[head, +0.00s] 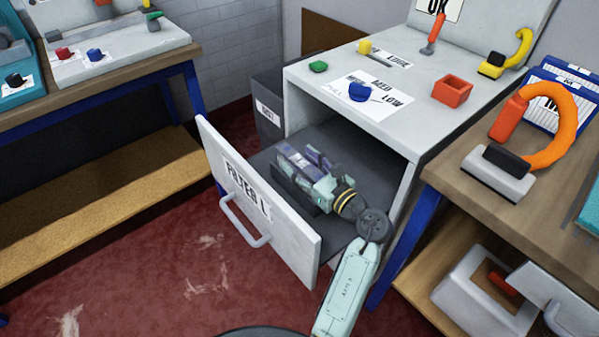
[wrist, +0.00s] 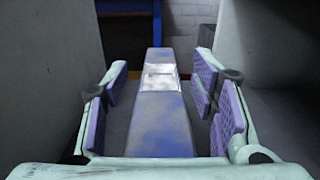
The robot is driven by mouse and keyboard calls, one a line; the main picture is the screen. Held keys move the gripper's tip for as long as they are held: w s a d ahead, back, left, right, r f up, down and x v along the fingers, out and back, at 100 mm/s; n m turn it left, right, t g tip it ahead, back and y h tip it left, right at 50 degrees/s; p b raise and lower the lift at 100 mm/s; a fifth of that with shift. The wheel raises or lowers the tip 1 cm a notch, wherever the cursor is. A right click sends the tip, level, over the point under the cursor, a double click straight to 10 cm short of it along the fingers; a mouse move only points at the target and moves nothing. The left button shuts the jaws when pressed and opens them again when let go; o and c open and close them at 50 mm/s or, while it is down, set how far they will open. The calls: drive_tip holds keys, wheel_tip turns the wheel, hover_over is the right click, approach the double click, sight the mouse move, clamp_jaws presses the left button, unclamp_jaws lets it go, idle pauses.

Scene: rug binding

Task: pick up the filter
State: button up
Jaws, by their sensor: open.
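The filter (wrist: 160,125) is a long, box-shaped blue and whitish piece with a pale label band near its far end. In the head view the filter (head: 291,154) is partly hidden by my gripper (head: 312,166). My gripper reaches down into the drawer and is open. In the wrist view the purple-padded fingers of my gripper (wrist: 163,104) stand on both sides of the filter, with a visible gap on each side.
The grey cabinet top (head: 400,75) above the drawer holds knobs and an orange block. A wooden bench (head: 560,190) with an orange-handled tool stands right. Another bench (head: 100,95) stands left. A dark bin (head: 268,115) stands behind the drawer. Red floor lies open in front.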

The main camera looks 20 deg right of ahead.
drive_tip(key=shift+w+a, duration=0.1)
drive_tip(key=shift+w, duration=0.2)
clamp_jaws()
idle(0.5)
